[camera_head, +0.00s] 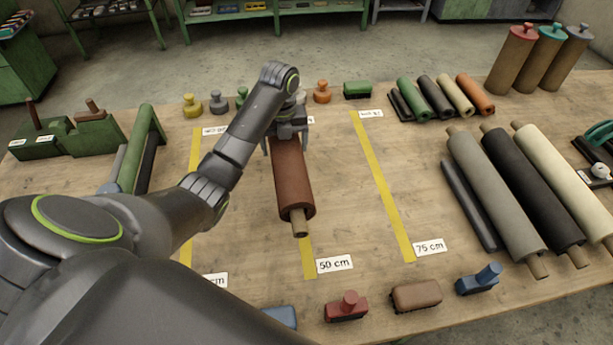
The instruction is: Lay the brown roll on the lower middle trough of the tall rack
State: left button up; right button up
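The brown roll (291,178) lies lengthwise, pointing towards me, over the middle of the table, with a pale core end (299,222) at its near end. It covers part of the 50 cm yellow strip. My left gripper (286,143) is at the roll's far end, pointing down, with a finger on either side of it. I cannot tell whether the fingers press on it or whether the roll is clear of the table. My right gripper is not in view. I cannot make out a tall rack with a lower middle trough for certain.
A green frame (145,135) stands at the left. Grey (492,190), black (530,197) and cream (565,185) rolls lie at the right. Small coloured items line the back and front edges. The wooden table (350,215) is clear right of the brown roll.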

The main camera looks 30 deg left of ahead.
pick_arm(q)
jog(key=shift+w+f+b, duration=0.1)
jog(key=shift+f+b, duration=1.15)
jog(key=shift+b, duration=0.15)
jog(key=shift+f, duration=0.4)
jog(key=shift+f+p, duration=0.55)
jog(key=shift+f, duration=2.65)
jog(key=o, duration=1.6)
jog(key=shift+f, duration=0.25)
jog(key=o, duration=0.4)
jog(key=shift+s+d+r, duration=0.1)
jog(key=shift+s+r, duration=0.05)
jog(key=shift+s, duration=0.1)
